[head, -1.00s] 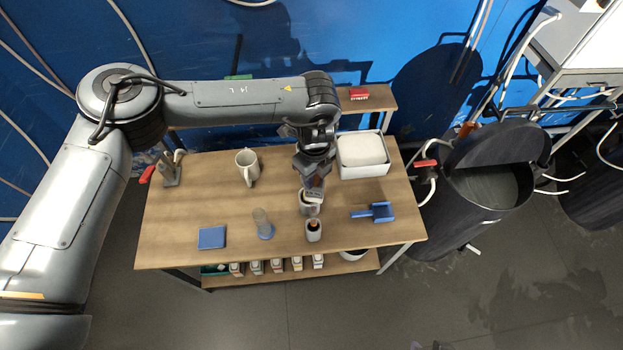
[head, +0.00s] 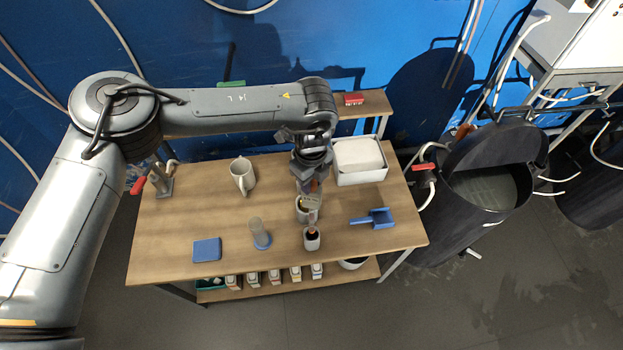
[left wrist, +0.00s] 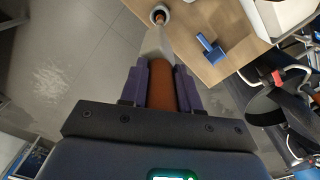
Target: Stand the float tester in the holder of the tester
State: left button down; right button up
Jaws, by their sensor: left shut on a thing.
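The float tester has an orange-brown grip part (left wrist: 185,88) and a pale, tapering body (left wrist: 155,45) in the left wrist view. My left gripper (left wrist: 163,85) is shut on the orange-brown part. In the head view the left gripper (head: 309,182) is over the table, with the pale body below it. The holder seems to be the small grey cup (head: 312,241) in front; the left wrist view shows it at the top (left wrist: 160,9). A brownish tip shows in the cup's mouth in both views. I cannot tell how deep it sits. My right gripper is out of view.
A clear cylinder on a blue base (head: 260,240) is to the left, a blue scoop (head: 381,218) to the right. A white box (head: 360,177) and a mug (head: 242,176) stand further back.

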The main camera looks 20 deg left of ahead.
aim_at(312, 202)
pick_arm(q)
jog(key=shift+f+b, duration=1.5)
jog(key=shift+f, duration=1.35)
jog(key=shift+f+b, duration=1.3)
jog(key=shift+f, duration=1.35)
jog(key=c, duration=0.7)
grip_release()
jog(key=shift+c, duration=0.2)
